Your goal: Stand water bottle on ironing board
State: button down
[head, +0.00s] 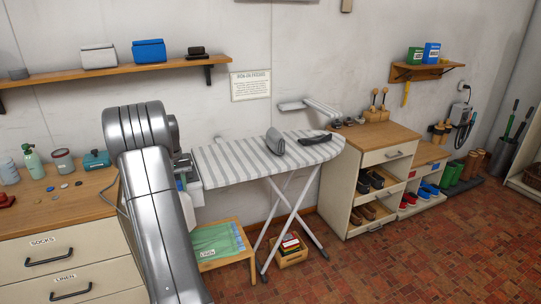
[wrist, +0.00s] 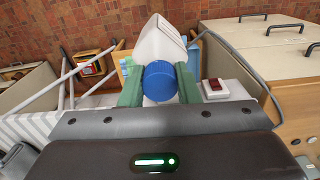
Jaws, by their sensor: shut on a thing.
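My gripper (wrist: 160,84) is shut on a white bottle (wrist: 158,42) with a blue cap (wrist: 160,82). The green fingers grip it at the cap end, and the white body points away from the wrist camera. In the head view the bottle (head: 188,212) shows as a pale shape below my gripper, partly hidden by my arm. The ironing board (head: 225,165) has a grey-striped cover and stands right of my gripper. Its striped top also shows in the wrist view (wrist: 30,126). The bottle is beside the board's left end, not on it.
A grey iron (head: 275,141) and a dark item (head: 314,138) lie on the board's right half; its left half is clear. A low stool (head: 238,256) with green cloth stands below. A dresser (head: 60,240) is at left, a cabinet (head: 378,140) at right.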

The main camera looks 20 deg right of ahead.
aim_at(236, 162)
jog(key=z, duration=1.2)
jog(key=i+j+z, duration=0.35)
jog(key=i+j, duration=0.3)
jog(key=i, duration=0.05)
